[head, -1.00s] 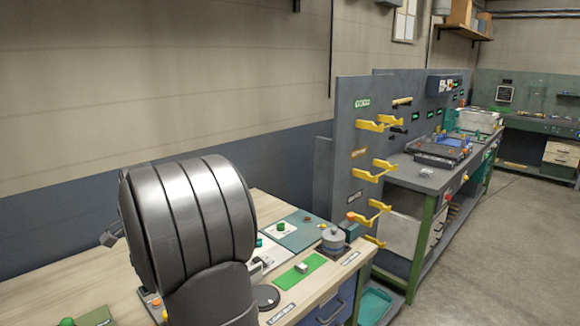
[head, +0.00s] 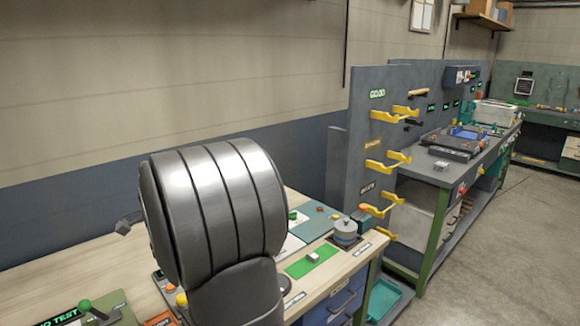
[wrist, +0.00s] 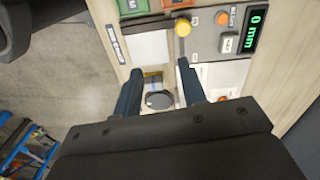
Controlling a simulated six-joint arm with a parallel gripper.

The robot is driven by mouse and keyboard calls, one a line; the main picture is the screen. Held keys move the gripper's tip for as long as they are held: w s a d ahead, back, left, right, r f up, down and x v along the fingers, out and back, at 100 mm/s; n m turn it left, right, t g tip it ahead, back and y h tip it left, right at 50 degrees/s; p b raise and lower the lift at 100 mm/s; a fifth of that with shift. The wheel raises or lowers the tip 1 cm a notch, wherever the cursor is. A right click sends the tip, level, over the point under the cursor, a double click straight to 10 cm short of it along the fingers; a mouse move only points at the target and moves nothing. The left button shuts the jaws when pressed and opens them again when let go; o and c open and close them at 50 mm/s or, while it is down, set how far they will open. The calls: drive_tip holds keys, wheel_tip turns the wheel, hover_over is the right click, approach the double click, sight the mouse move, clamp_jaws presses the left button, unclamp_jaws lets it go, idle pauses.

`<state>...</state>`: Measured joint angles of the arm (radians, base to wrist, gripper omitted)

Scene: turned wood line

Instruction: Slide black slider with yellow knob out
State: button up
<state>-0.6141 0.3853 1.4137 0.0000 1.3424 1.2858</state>
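The yellow knob (wrist: 183,28) shows in the wrist view, on a grey panel beyond my right fingertip. A slim grey stem or slot runs from it towards that fingertip. The black slider body cannot be made out clearly. My gripper (wrist: 160,68) is open, its two dark fingers spread with nothing held between them. The knob lies ahead of the fingers, apart from them as far as I can see. A readout (wrist: 256,30) beside the knob shows 0 mm. In the head view a yellow knob (head: 181,299) shows just left of my arm, which hides the gripper.
An orange button (wrist: 222,17) sits right of the knob. A dark round disc (wrist: 158,99) lies below, between the fingers in the picture. In the head view a green mat (head: 310,262) and a grey round pot (head: 346,232) stand to the right of my arm.

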drive_tip(key=c, duration=0.7)
drive_tip(key=shift+s+a+f, duration=0.1)
drive_tip(key=shift+a+f, duration=0.05)
drive_tip(key=shift+f, duration=0.05)
clamp_jaws()
drive_tip(key=s+a+f+n+t+h, duration=0.1)
drive_tip(key=s+a+f+n+t, duration=0.25)
drive_tip(key=a+n, duration=0.25)
drive_tip(key=s+a+f+n+t+h, duration=0.2)
drive_tip(key=s+a+f+n+t, duration=0.15)
drive_tip(key=a+f+n, duration=0.2)
drive_tip(key=shift+n, duration=0.45)
drive_tip(key=x, duration=1)
drive_tip(key=shift+w+a+r, duration=0.1)
drive_tip(key=shift+w+r, duration=0.05)
drive_tip(key=shift+w, duration=0.1)
drive_tip(key=shift+w+d+r, duration=0.1)
drive_tip(key=shift+w+d, duration=0.2)
drive_tip(key=shift+d, duration=0.25)
drive_tip(key=shift+w+d+r, duration=0.1)
drive_tip(key=shift+w+d, duration=0.2)
drive_tip(key=shift+d, duration=0.3)
drive_tip(key=shift+w+d, duration=0.3)
drive_tip(key=shift+d, duration=0.2)
